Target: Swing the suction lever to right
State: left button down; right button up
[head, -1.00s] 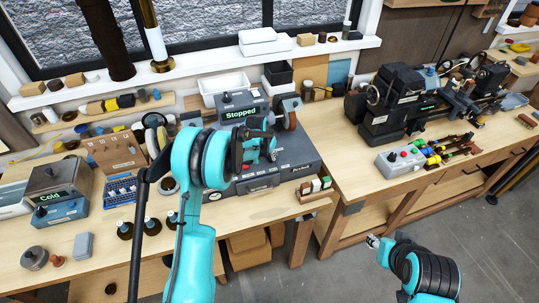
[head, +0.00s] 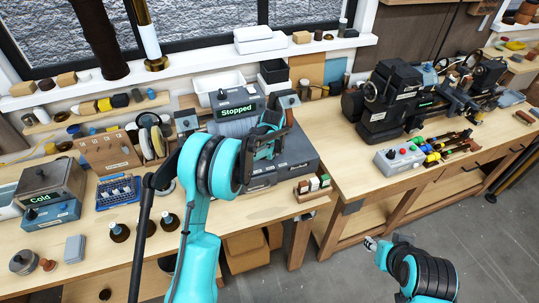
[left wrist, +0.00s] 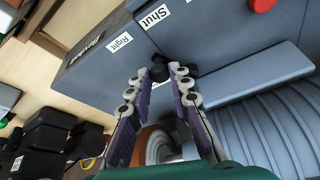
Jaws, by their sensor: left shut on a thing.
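The suction lever shows in the left wrist view as a short black lever with a round knob (left wrist: 160,70), in front of a grey-blue housing with white "Shut" and "Right" labels. My left gripper (left wrist: 159,74) has its fingers on either side of the knob and is shut on it. In the head view my left gripper (head: 272,132) is over the grey machine (head: 297,155), right of the "Stopped" display (head: 237,109); my arm hides the lever there. My right gripper (head: 371,243) hangs low in front of the benches, away from everything; its fingers are too small to read.
A lathe (head: 392,105) and a grey button box (head: 399,155) stand on the right bench. The small rack (head: 312,187) sits at the machine's front right. A "Cold" unit (head: 48,187) and several dark bottles stand left of my left arm.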

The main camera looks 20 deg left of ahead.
pick_arm(q)
jog(key=shift+w+d+n+y+b, duration=0.25)
jog(key=shift+w+n, duration=0.1)
jog(key=shift+n, duration=0.2)
jog(key=shift+w+d+n+y+b, duration=0.15)
jog(key=shift+w+n+b, duration=0.15)
jog(key=shift+n, duration=0.25)
jog(key=c, duration=1.4)
grip_release()
jog(key=shift+o, duration=0.2)
jog(key=v, duration=1.2)
jog(key=shift+w, duration=0.2)
